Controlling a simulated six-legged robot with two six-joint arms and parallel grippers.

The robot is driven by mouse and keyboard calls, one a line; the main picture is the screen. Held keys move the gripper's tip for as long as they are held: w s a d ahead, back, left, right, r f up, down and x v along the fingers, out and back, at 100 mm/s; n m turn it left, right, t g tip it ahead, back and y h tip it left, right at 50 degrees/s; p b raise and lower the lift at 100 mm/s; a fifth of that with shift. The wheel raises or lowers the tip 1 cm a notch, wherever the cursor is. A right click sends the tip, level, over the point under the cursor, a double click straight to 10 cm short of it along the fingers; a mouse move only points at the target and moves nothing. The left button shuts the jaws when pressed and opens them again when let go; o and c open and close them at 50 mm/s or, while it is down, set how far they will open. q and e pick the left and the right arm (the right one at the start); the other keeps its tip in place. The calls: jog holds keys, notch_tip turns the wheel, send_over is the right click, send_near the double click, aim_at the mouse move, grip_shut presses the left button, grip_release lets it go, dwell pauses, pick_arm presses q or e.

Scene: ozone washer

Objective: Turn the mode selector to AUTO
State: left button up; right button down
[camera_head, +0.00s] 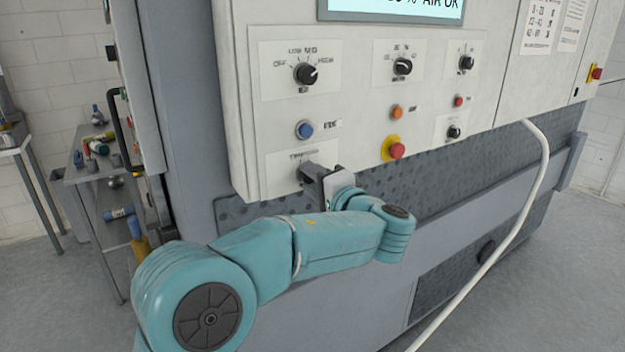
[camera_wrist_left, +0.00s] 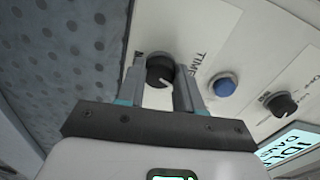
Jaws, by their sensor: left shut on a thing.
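My left gripper (camera_head: 316,176) is at the lower left plate of the panel, shut on a dark round knob. In the left wrist view the knob (camera_wrist_left: 160,70) sits between the two fingers, with a pale pointer line on its face. The plate's label beside it seems to begin "TIME". Other dark knobs are the upper left one (camera_head: 306,74) marked OFF to HIGH, a middle one (camera_head: 402,66), an upper right one (camera_head: 466,63) and a lower right one (camera_head: 454,132). I cannot read the word AUTO or tell which is the mode selector. My right gripper is not in view.
A blue button (camera_head: 304,130) is just above the held knob. An orange button (camera_head: 396,112), a small red button (camera_head: 458,101) and a red mushroom button (camera_head: 396,150) are to the right. A white hose (camera_head: 541,165) hangs at the right. A cluttered bench (camera_head: 80,172) stands left.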

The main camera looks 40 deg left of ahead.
pick_arm(q)
jog(key=o, duration=1)
jog(key=shift+d, duration=0.15)
jog(key=shift+o, duration=0.2)
jog(key=b+v, duration=0.3)
jog(key=v, duration=1.3)
jog(key=shift+b, duration=0.3)
jog(key=shift+s+d, duration=0.1)
jog(key=w+f+m+h, duration=0.3)
jog(key=f+m+h, duration=0.15)
jog(key=f, duration=1.15)
jog(key=s+d+f+m+g+h, duration=0.1)
jog(key=s+f+g+h, duration=0.15)
jog(key=f, duration=0.75)
jog(key=s+d+f+m+g+h, duration=0.1)
jog(key=s+f+g+h, duration=0.15)
jog(key=f, duration=0.75)
jog(key=s+d+f+n+h, duration=0.3)
jog(key=s+f+n+h, duration=0.2)
jog(key=s+f, duration=0.5)
jog(key=s+d+f+n+g+h, duration=0.1)
jog(key=s+d+f+n+h, duration=0.2)
jog(key=s+f+n+h, duration=0.3)
jog(key=s+f+n, duration=0.1)
jog(key=s+f, duration=0.3)
jog(key=f, duration=0.1)
jog(key=shift+s+d+g, duration=0.15)
jog(key=shift+d+g, duration=0.05)
jog(key=shift+g, duration=0.1)
